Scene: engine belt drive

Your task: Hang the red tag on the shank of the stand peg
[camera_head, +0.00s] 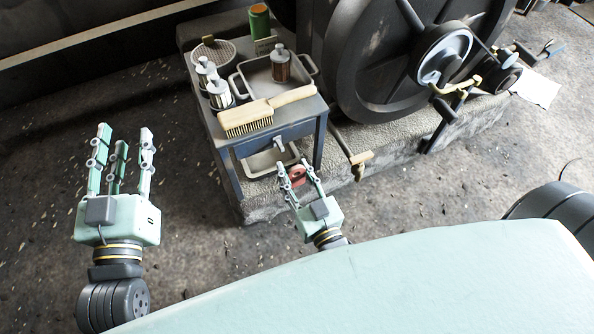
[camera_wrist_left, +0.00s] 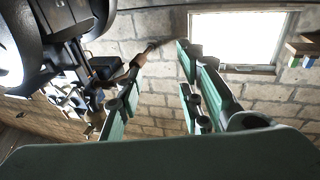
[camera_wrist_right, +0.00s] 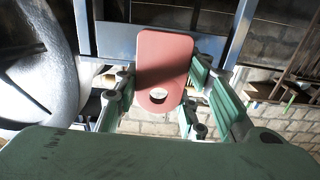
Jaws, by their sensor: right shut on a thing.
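The red tag (camera_head: 298,175) is a small rounded plate between the fingers of my right gripper (camera_head: 294,166), which is shut on it. In the right wrist view, the tag (camera_wrist_right: 164,55) stands up between the fingers, with its round hole at the lower end, towards the palm. My right gripper is in front of the blue-grey cart. My left gripper (camera_head: 120,140) is open and empty over bare floor at the left; its spread fingers (camera_wrist_left: 155,85) show in the left wrist view. I cannot clearly pick out the stand peg; a small pale fitting (camera_head: 279,144) projects from the cart's front.
The blue-grey cart (camera_head: 228,165) holds a brush (camera_head: 246,118), a tray (camera_head: 240,85) and several metal canisters. A large dark flywheel (camera_head: 350,75) stands on a stone plinth (camera_head: 390,150) to its right. Floor at left is clear.

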